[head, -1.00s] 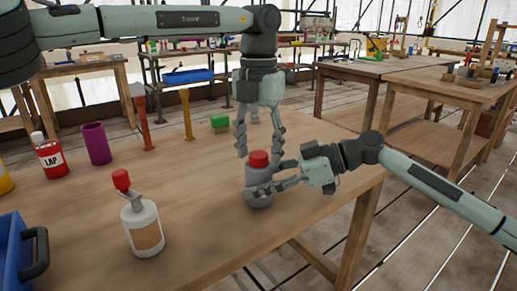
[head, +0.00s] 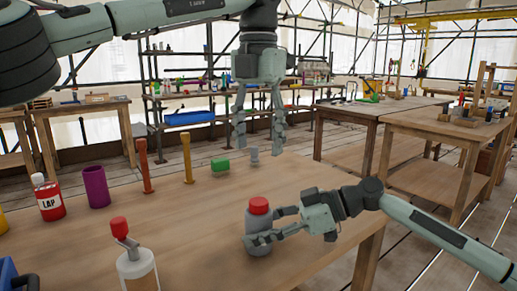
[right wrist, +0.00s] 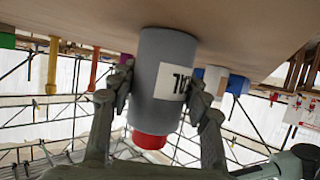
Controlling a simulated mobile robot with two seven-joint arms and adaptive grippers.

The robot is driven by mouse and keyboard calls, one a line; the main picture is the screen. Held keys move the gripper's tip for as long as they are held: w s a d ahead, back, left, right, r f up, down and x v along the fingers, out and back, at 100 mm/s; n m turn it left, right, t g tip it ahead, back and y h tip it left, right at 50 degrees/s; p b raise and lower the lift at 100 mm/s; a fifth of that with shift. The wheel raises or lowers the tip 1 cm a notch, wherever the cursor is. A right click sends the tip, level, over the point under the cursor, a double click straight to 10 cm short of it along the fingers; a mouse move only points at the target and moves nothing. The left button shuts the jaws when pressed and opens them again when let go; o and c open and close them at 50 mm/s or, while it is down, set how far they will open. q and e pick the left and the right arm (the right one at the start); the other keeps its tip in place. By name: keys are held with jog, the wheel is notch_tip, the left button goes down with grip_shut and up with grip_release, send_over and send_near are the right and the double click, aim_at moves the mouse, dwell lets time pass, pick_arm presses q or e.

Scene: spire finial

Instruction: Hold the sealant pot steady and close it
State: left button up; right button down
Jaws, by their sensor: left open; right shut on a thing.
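The sealant pot is a grey cylinder (head: 259,225) with a red cap (head: 259,205) on top, standing upright near the table's front right edge. My right gripper (head: 268,228) is shut around its body from the right. In the right wrist view, which is upside down, the fingers sit on both sides of the grey body (right wrist: 160,75), with a partly visible white label and the red cap (right wrist: 149,140) at the lower end. My left gripper (head: 259,145) hangs above the pot, open and empty, clear of the cap.
Further benches stand behind.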

jog(key=c, duration=0.6)
grip_release()
jog(key=shift+c, duration=0.2)
jog(key=v, duration=1.2)
jog(key=shift+r, duration=0.1)
